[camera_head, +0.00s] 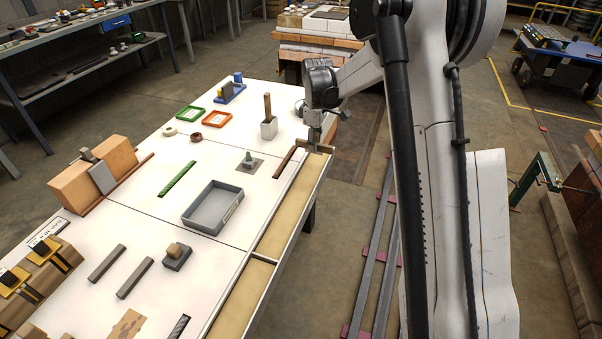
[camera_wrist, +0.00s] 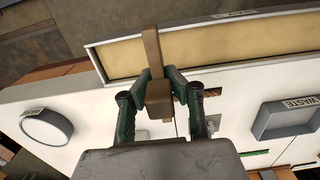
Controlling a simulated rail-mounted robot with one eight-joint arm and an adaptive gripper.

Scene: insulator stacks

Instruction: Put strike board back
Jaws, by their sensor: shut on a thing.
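My gripper (camera_head: 316,138) is at the far right edge of the white table, above the end of the tan-floored trough. It is shut on a brown wooden piece, likely the strike board (camera_head: 325,149). In the wrist view my gripper (camera_wrist: 159,92) has a finger on each side of this brown board (camera_wrist: 152,50). Its narrow part reaches over the rim of the tan trough (camera_wrist: 215,45). I cannot tell whether the board touches the trough. Part of the board is hidden by the fingers.
A dark brown strip (camera_head: 285,162) lies left of the trough. A grey waste tray (camera_head: 212,207) is mid-table. A round container (camera_wrist: 47,127) shows at left in the wrist view. White tabletop between items is clear.

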